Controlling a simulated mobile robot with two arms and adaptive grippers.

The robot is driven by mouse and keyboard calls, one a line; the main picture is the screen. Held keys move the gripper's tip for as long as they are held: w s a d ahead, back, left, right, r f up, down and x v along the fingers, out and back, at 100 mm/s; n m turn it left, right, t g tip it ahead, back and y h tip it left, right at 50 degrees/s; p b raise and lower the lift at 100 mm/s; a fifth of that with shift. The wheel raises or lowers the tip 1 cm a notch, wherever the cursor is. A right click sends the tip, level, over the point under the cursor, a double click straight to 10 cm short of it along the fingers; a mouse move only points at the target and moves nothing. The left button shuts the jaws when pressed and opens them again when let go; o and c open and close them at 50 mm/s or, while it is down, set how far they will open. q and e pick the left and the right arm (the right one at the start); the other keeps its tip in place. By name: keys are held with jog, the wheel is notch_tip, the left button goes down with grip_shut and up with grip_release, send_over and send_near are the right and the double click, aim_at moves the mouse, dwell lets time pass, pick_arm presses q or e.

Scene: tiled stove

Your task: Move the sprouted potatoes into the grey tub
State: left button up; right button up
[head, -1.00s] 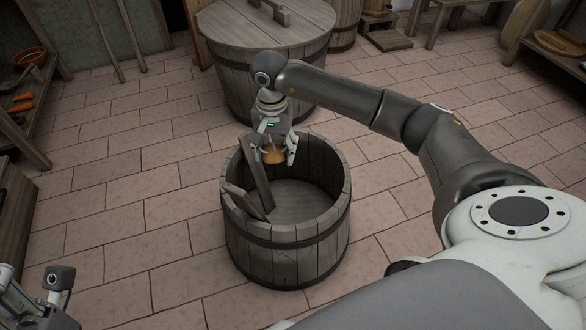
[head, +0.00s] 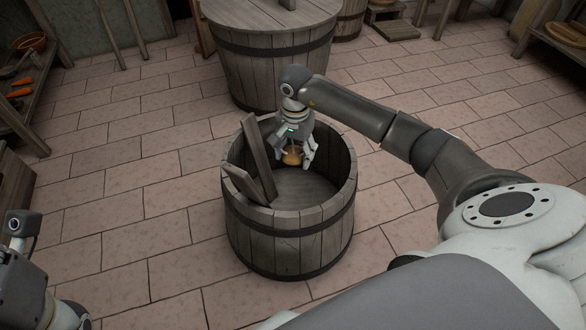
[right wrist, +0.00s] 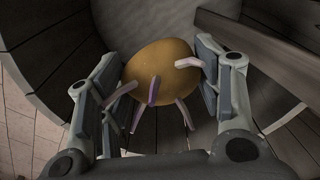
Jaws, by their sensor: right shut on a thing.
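The grey wooden tub (head: 285,245) stands on the floor in the middle of the head view. My right gripper (head: 296,160) points down inside its mouth, shut on a sprouted potato (head: 292,157). In the right wrist view the yellow-brown potato (right wrist: 160,70), with several pale purplish sprouts, sits between both finger pads. It appears held above the tub's bottom; the exact gap is unclear. No other potato is visible in the tub, though its near inside is hidden. My left gripper (head: 62,318) is partly in view at the bottom left, and its fingers do not show clearly.
Two boards (head: 258,158) lean inside the tub at its left, beside my right gripper. A large lidded barrel (head: 275,75) stands behind. A shelf with carrots (head: 20,82) and an orange bowl (head: 30,42) is at the far left. Tiled floor around the tub is clear.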

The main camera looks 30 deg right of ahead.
jog(key=shift+f, duration=0.1)
jog(key=o, duration=1.1)
jog(key=shift+o, duration=0.2)
notch_tip(320, 180, up, 12)
jog(key=shift+s, duration=0.1)
